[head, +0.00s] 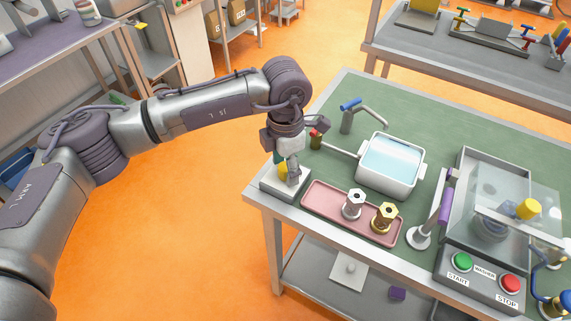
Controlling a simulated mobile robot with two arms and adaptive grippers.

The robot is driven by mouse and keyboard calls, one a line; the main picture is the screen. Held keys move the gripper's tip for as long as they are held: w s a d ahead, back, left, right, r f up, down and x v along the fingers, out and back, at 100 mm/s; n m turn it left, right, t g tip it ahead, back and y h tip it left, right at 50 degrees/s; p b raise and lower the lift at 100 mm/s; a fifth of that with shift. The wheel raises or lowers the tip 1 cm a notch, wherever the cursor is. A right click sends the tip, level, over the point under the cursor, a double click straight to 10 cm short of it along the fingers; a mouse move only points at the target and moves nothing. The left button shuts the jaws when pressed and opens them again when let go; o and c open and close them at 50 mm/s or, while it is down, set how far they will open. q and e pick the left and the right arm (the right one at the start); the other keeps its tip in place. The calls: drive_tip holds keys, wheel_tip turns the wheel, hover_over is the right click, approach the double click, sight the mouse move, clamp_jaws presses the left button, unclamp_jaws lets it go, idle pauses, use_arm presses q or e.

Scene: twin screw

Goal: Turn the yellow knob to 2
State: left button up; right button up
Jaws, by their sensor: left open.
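A yellow part, which looks like a knob (283,171), sits on a small pale box (268,186) at the near left corner of the green-topped table. My left gripper (288,168) is open and points down at this box. Its fingers are right at the yellow part and hide much of it. I cannot tell whether they touch it. No number marks are readable on the box. Another yellow round piece (528,208) shows at the clear-lidded washer on the right. My right gripper is not in view.
Right beside the box, a pink tray (328,208) holds a silver hex part (353,204) and a brass one (385,217). Behind it are a white water basin (418,177) and a tap (350,119). The washer panel (483,281) has green START and red STOP buttons.

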use_arm(q)
wheel_tip(320, 180, up, 12)
idle(0.4)
idle(0.3)
